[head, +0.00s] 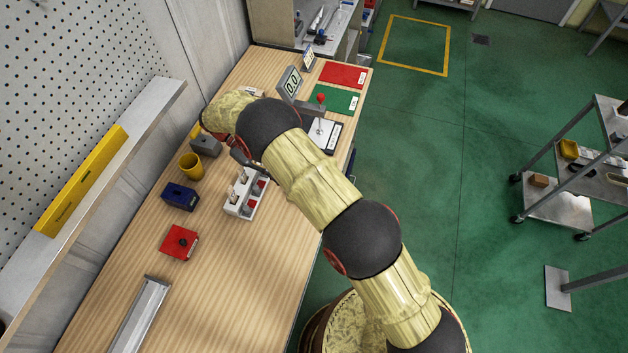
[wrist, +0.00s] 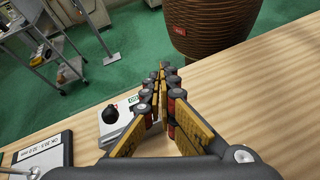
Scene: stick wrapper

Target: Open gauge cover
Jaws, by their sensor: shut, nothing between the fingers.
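My gripper is shut and empty in the wrist view, its fingertips (wrist: 163,72) together above the wooden bench. Beyond and left of the fingers is a white box (wrist: 110,129) with a black ball knob and a green label; the fingers partly cover it. In the head view, a grey display reading 0.0 (head: 290,83) stands near the back of the bench. I cannot tell for sure which part is the gauge cover. My arm hides part of the bench there.
Red (head: 344,74) and green (head: 334,99) mats lie at the back. The near front is mostly clear.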

